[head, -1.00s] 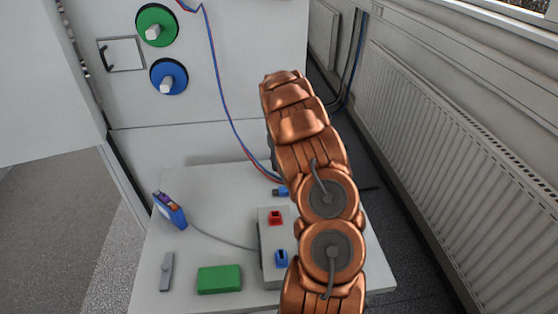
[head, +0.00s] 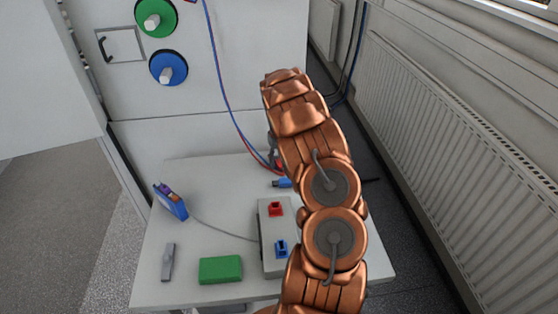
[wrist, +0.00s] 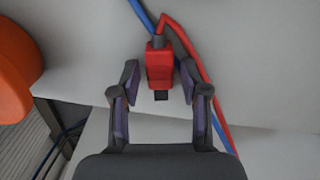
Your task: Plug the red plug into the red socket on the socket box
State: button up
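The red plug (wrist: 160,64) is between the fingertips of my gripper (wrist: 160,76) in the wrist view. The fingers are open, with a narrow gap on each side of the plug. In the head view my arm hides most of the gripper, and only a little red shows beside it. The grey socket box (head: 265,243) lies on the table, left of my arm. Its red socket (head: 275,209) is at the far end and its blue socket (head: 281,249) at the near end. My arm covers the box's right side.
A blue plug (head: 282,183) lies behind the box. A green block (head: 220,269), a grey piece (head: 168,262) and a blue device (head: 171,202) are on the table (head: 205,237). A cabinet (head: 190,105) stands behind, with red and blue cables hanging down. A radiator (head: 450,140) is at right.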

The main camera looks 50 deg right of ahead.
aim_at(279, 161)
jog(key=shift+o, duration=0.5)
jog(key=shift+r, duration=0.15)
notch_tip(279, 161, up, 12)
jog(key=shift+a, duration=0.1)
dwell(0.3)
